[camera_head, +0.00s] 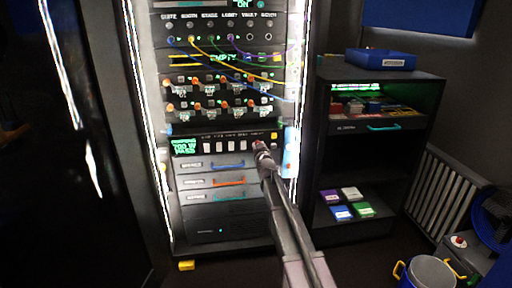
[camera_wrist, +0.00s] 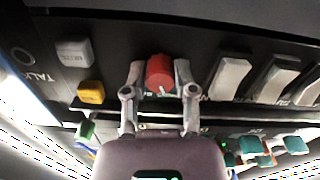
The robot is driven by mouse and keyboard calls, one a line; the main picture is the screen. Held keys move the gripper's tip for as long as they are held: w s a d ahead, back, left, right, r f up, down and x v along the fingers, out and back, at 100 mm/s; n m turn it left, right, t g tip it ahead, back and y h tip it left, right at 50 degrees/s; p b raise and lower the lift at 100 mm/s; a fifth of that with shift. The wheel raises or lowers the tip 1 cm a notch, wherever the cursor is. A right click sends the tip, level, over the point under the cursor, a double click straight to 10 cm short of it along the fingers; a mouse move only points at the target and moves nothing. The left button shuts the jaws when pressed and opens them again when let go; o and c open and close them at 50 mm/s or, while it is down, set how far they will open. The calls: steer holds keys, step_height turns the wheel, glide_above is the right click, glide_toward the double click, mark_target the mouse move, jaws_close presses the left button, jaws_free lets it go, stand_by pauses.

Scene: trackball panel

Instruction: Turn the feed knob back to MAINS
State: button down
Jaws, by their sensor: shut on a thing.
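The feed knob is a red round knob (camera_wrist: 160,72) on a dark panel strip, with a pale pointer mark on its lower face. In the wrist view my gripper (camera_wrist: 160,80) has one finger on each side of the knob and is shut on it. In the head view my gripper (camera_head: 262,150) reaches the right part of the rack's switch row and covers most of the knob. The MAINS lettering cannot be read; my fingers hide part of the panel around the knob.
White rocker switches (camera_wrist: 231,76) stand right of the knob. A yellow button (camera_wrist: 91,92) and a grey button (camera_wrist: 74,52) sit to its left. Drawers with coloured handles (camera_head: 228,182) lie below the strip. A dark shelf unit (camera_head: 322,150) stands right of the rack.

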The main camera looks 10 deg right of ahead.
steer(key=shift+d+r+n, duration=0.1)
steer(key=shift+n, duration=0.5)
steer(key=shift+w, duration=0.1)
steer(key=shift+c, duration=2.1)
jaws_free()
steer(key=shift+s, duration=0.25)
steer(key=s, duration=1.1)
steer(key=shift+s, duration=0.35)
